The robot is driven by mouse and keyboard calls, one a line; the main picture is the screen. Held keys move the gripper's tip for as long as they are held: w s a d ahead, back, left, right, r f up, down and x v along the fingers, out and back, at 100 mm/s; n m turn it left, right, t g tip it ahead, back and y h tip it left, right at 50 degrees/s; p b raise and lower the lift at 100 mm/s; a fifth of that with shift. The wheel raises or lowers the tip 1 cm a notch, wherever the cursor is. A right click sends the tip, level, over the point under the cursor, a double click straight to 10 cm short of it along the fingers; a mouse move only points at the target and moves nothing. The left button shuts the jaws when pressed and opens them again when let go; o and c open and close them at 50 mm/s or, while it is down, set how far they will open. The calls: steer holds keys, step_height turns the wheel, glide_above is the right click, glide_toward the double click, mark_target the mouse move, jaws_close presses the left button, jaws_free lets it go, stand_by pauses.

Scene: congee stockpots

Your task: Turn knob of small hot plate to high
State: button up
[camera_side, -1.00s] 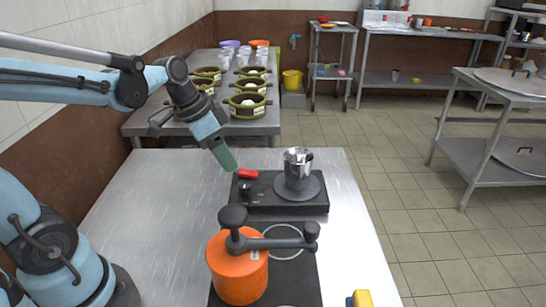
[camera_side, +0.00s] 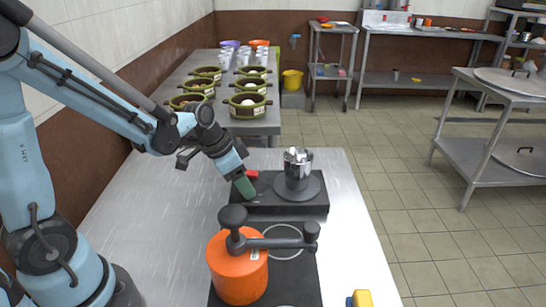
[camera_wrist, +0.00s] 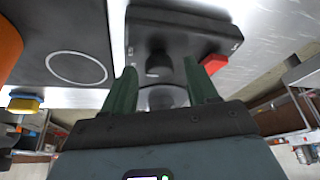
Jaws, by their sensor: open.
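The small hot plate (camera_side: 300,208) is a black slab on the steel table, with a metal pot (camera_side: 298,160) on its round burner (camera_side: 313,188). In the wrist view the hot plate (camera_wrist: 185,22) shows its black knob (camera_wrist: 158,64) ahead of and between my fingertips. My gripper (camera_side: 247,193), with green fingers, is tilted down over the left part of the hot plate and hides the knob in the side view. In the wrist view my gripper (camera_wrist: 160,66) is open, with a finger on each side of the knob. Whether they touch it I cannot tell.
The table's left is clear.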

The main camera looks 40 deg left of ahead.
steer(key=shift+c, duration=0.4)
steer(key=c, duration=1)
steer(key=shift+o, duration=0.2)
steer(key=shift+n, duration=0.3)
steer(key=n+y, duration=0.1)
steer(key=n, duration=0.2)
steer(key=shift+d+n+y, duration=0.15)
steer(key=shift+n+y, duration=0.15)
steer(key=n+y, duration=0.2)
steer(key=n, duration=0.2)
steer(key=shift+d+n, duration=0.1)
steer(key=shift+n, duration=0.2)
steer(key=n+y, duration=0.1)
steer(key=n, duration=0.3)
steer(key=shift+d+g, duration=0.1)
steer(key=shift+g, duration=0.3)
steer(key=n, duration=0.2)
steer(key=n+g+y, duration=0.1)
steer(key=n, duration=0.2)
steer(key=shift+w+g, duration=0.15)
steer(key=shift+g, duration=0.15)
steer(key=shift+n, duration=0.3)
